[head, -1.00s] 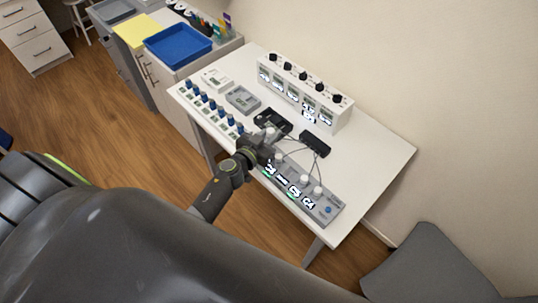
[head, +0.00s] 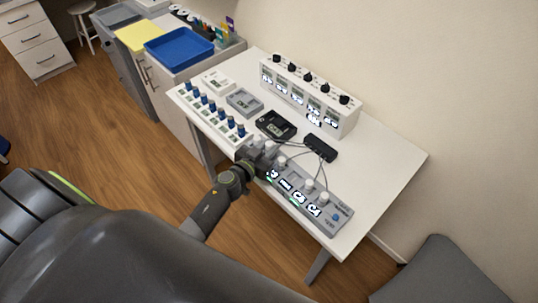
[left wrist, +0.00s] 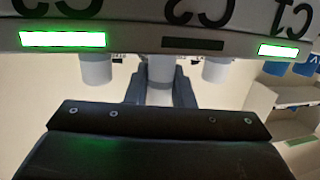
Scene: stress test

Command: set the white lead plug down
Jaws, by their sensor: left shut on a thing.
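My left gripper (head: 262,154) is at the near, left end of the grey panel (head: 335,221) on the white table. In the left wrist view its fingers (left wrist: 160,88) are shut on a white lead plug (left wrist: 160,68), close to the panel's edge. Whether this plug touches the panel or sits in it I cannot tell. White plugs stand on either side of it, one on the left (left wrist: 96,68) and one on the right (left wrist: 216,70). The panel shows green lights under C1 and C3 and a dark one under C2. My right gripper is not in view.
Thin cables run from the panel to a black block (head: 320,148). A black tray (head: 276,125), a grey device (head: 244,102) and a row of blue-topped parts (head: 222,115) lie farther left. A white box with black knobs (head: 307,95) stands at the back. The table's right end is clear.

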